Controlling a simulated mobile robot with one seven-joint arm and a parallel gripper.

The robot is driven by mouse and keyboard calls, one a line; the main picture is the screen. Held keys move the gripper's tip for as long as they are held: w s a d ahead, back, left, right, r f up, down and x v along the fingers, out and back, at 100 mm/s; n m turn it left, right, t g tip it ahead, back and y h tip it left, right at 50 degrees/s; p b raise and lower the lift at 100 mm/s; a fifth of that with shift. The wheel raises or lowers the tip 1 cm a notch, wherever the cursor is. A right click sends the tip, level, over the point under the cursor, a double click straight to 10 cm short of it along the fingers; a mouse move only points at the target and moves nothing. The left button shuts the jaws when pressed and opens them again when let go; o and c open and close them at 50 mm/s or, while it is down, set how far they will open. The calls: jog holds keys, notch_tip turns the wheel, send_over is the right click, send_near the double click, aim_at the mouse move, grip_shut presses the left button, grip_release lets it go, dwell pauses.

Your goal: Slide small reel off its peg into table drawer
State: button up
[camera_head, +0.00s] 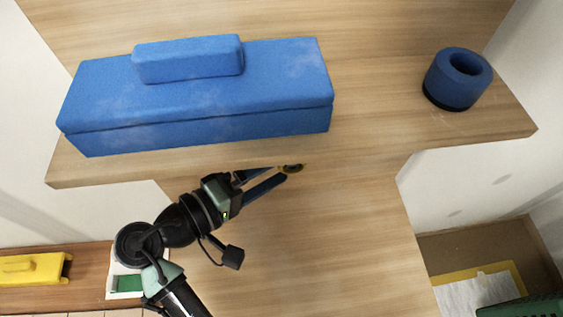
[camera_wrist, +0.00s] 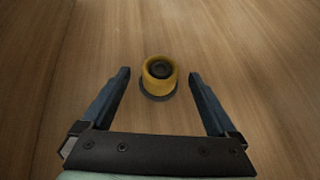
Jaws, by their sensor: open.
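The small reel (camera_wrist: 159,68) is a yellow ring with a dark centre and a dark base, set against a wooden surface. My gripper (camera_head: 278,174) is open, with one finger on each side of the reel in the wrist view and gaps on both sides. Nothing is held. I cannot tell the peg apart from the reel's dark centre. No open table drawer can be made out.
A long blue box (camera_head: 200,100) with a raised handle-like block lies on the wooden surface above my gripper. A blue hollow cylinder (camera_head: 452,82) stands at the right. A yellow case (camera_head: 30,269) is at lower left. Bare wood lies right of my gripper.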

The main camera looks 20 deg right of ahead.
jog(key=shift+w+d+f, duration=0.1)
jog(key=shift+w+d, duration=0.05)
jog(key=shift+d, duration=0.35)
grip_shut()
dwell(0.5)
